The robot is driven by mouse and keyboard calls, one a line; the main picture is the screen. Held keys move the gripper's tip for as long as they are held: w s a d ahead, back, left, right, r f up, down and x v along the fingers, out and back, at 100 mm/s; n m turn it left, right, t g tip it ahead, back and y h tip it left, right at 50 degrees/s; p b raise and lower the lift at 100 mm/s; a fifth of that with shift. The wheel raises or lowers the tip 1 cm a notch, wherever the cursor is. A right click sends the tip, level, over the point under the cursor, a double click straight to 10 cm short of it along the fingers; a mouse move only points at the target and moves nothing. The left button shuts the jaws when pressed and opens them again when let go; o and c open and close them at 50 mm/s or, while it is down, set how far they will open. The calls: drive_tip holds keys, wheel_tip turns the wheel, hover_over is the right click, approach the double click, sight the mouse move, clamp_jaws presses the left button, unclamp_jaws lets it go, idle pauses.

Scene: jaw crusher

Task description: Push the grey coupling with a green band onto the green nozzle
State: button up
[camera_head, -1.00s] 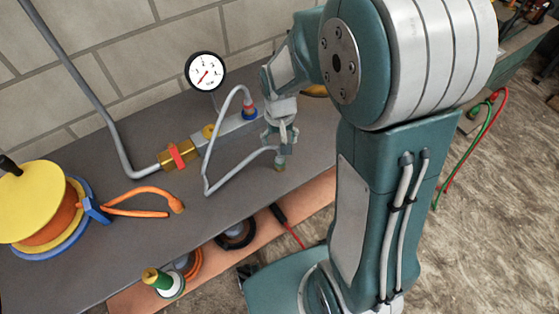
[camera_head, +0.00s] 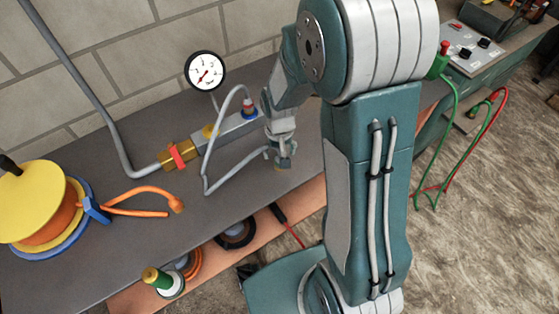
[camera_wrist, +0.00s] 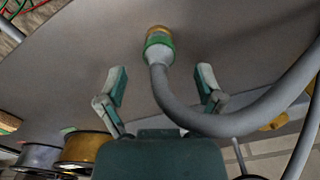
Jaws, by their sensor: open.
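The grey hose's end coupling with a green band (camera_wrist: 159,42) and a brass-coloured tip shows at the top centre of the wrist view. It lies beyond my gripper (camera_wrist: 162,77), whose two fingers are spread on either side of the grey hose, with gaps on both sides. In the head view my gripper (camera_head: 283,158) is low over the grey bench, right of the hose loop, and hides most of the coupling. I cannot make out the green nozzle in either view.
A metal manifold (camera_head: 240,124) with a blue-and-red fitting, brass valve and pressure gauge (camera_head: 205,71) stands by the wall. A yellow reel (camera_head: 35,205) with an orange hose is at left. Several spools sit on the lower shelf (camera_head: 305,203). The bench front is mostly clear.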

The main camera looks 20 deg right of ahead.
drive_tip(key=f, duration=0.5)
drive_tip(key=shift+w, duration=0.25)
drive_tip(key=c, duration=1.2)
